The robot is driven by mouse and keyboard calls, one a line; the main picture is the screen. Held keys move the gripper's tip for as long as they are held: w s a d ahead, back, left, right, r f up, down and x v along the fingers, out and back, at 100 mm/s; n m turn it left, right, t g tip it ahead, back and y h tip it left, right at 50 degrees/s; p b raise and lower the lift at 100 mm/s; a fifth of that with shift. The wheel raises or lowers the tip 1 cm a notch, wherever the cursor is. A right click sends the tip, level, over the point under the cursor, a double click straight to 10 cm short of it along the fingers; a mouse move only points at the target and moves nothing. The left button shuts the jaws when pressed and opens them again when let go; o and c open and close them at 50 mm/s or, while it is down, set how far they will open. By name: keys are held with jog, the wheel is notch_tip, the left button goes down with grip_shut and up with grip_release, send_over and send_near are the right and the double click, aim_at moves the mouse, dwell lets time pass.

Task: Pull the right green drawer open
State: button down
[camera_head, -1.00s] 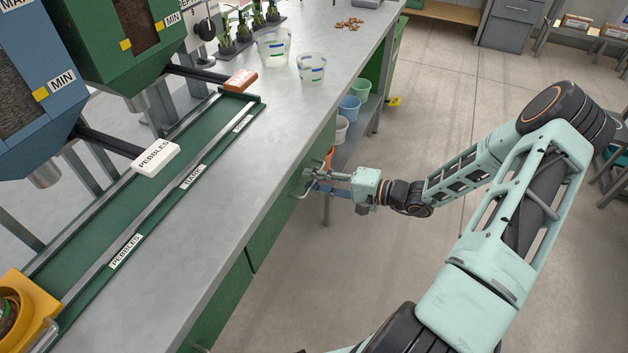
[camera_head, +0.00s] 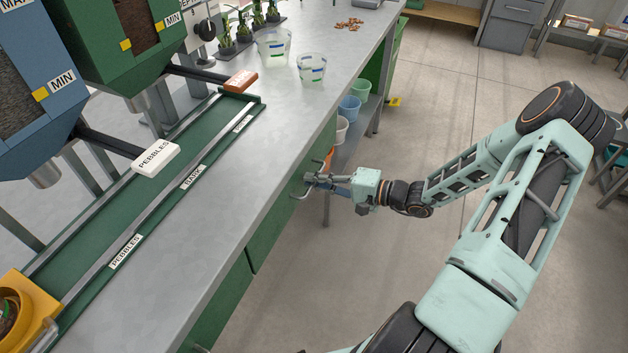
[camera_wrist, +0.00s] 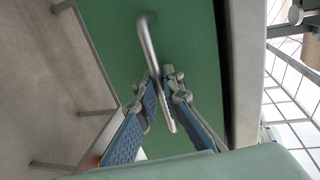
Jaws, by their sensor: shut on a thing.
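The green drawer front (camera_head: 268,232) is under the grey bench top, and its face fills the middle of the wrist view (camera_wrist: 187,50). A metal bar handle (camera_wrist: 148,45) stands out from it. My gripper (camera_head: 312,184) is at the handle, its blue-padded fingers (camera_wrist: 162,92) shut on the bar from both sides. The drawer front looks flush with the bench front; I see no clear gap. The handle also shows in the head view (camera_head: 298,194), partly hidden by the fingers.
The grey bench top (camera_head: 225,215) carries a green rail track (camera_head: 75,240), clear cups (camera_head: 312,70) and small potted plants (camera_head: 243,28). Coloured pots (camera_head: 349,107) stand on a shelf under the bench. The floor (camera_head: 440,100) beside the bench is free.

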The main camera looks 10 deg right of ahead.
jog(key=f+b+v, duration=0.2)
jog(key=f+v, duration=0.1)
jog(key=v, duration=1.2)
jog(key=d+f+b+v, duration=0.1)
jog(key=f+b+v, duration=0.1)
jog(key=v, duration=1.3)
jog(key=shift+s+f, duration=0.4)
jog(key=shift+f, duration=0.2)
jog(key=c, duration=2.1)
grip_release()
jog(key=v, duration=1.2)
jog(key=shift+d, duration=0.15)
